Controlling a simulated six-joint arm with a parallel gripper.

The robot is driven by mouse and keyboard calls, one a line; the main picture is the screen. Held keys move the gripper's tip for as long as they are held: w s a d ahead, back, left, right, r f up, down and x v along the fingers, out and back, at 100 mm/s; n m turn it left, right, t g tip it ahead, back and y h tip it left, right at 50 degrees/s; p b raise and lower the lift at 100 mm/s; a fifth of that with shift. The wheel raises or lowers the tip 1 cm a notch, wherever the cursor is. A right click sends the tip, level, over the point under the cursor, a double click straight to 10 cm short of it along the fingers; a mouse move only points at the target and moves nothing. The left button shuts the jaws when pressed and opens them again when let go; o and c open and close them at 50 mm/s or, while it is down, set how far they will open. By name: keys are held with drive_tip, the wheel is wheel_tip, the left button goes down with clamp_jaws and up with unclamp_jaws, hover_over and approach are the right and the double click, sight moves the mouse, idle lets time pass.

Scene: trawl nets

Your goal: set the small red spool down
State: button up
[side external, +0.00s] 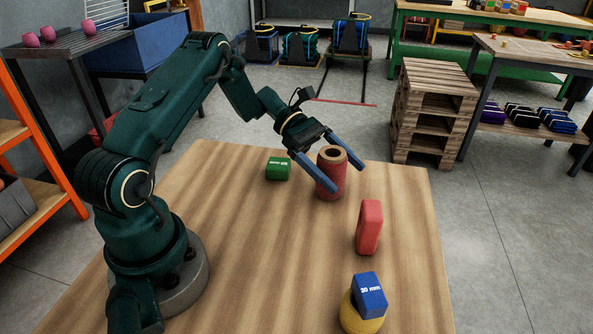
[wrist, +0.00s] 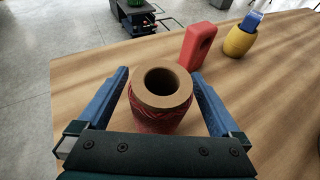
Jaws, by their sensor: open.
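The small red spool (side external: 331,176) stands upright on the wooden table, with a tan cardboard core open at the top. In the wrist view the spool (wrist: 160,110) sits between the two blue fingers. My gripper (side external: 334,170) is open around it, one finger on each side. In the wrist view a gap shows between the spool and each finger of my gripper (wrist: 160,90). The spool's base is partly hidden in the wrist view by the gripper's body.
A green block (side external: 278,168) lies left of the spool. A red block with a slot (side external: 369,227) stands to the right and nearer the camera. The table's middle (side external: 270,250) is clear.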

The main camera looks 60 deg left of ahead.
drive_tip(key=v, duration=1.1)
drive_tip(key=s+d+r+m+g+y, duration=0.2)
drive_tip(key=d+r+m+y, duration=0.1)
drive_tip(key=d+m, duration=0.15)
drive_tip(key=s+d+r+m+g+y, duration=0.1)
drive_tip(key=s+d+r+m+y, duration=0.25)
drive_tip(key=d, duration=0.25)
drive_tip(key=s+d+m+t+y, duration=0.1)
drive_tip(key=s+m+t+y, duration=0.1)
drive_tip(key=s+m, duration=0.3)
drive_tip(key=s+d+m+t+y, duration=0.2)
drive_tip(key=s+m+t+y, duration=0.1)
drive_tip(key=s+m, duration=0.3)
drive_tip(key=shift+d+r+m+y, duration=0.3)
drive_tip(key=shift+r+m+y, duration=0.1)
drive_tip(key=shift+m+y, duration=0.55)
